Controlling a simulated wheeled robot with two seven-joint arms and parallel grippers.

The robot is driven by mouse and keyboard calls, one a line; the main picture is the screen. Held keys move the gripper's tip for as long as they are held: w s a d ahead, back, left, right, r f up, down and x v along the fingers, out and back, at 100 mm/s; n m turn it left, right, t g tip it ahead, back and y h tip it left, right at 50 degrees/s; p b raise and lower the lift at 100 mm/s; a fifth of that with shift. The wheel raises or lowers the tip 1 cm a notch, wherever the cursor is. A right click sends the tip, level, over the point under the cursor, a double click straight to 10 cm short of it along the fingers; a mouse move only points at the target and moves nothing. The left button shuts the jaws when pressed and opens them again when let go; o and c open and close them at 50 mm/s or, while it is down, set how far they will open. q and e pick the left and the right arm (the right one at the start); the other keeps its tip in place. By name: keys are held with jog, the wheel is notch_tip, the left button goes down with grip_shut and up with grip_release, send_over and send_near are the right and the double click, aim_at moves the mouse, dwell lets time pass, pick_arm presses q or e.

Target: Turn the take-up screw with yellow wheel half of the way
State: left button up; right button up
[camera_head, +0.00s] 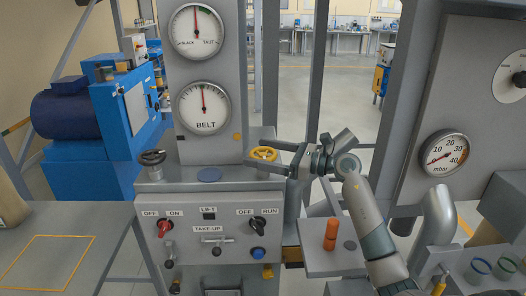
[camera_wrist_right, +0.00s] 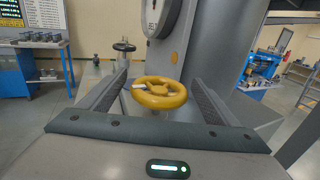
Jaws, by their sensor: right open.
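The yellow wheel (camera_head: 263,154) of the take-up screw sits above the right side of the control box, beside the grey column with the gauges. In the right wrist view the yellow wheel (camera_wrist_right: 159,93) lies between my two fingers, with its rim and spokes showing. My right gripper (camera_head: 271,152) reaches in from the right and is open around the wheel. In the wrist view my right gripper (camera_wrist_right: 160,95) shows a gap on both sides of the rim; I cannot tell the wheel's height against the fingers. My left gripper is not in view.
A dark handwheel (camera_head: 152,157) stands left of the column. The BELT gauge (camera_head: 203,107) is above the box. The control panel (camera_head: 212,230) carries OFF/ON and OFF/RUN switches and a TAKE-UP slot. An orange cylinder (camera_head: 331,234) stands on a grey shelf (camera_head: 346,262) below my right arm.

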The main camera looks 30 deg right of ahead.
jog(key=c, duration=1.1)
jog(key=shift+m+t+h+p, duration=0.6)
jog(key=shift+m+h+p, duration=0.2)
jog(key=shift+h, duration=0.3)
jog(key=o, duration=1.1)
jog(key=shift+s+d, duration=0.1)
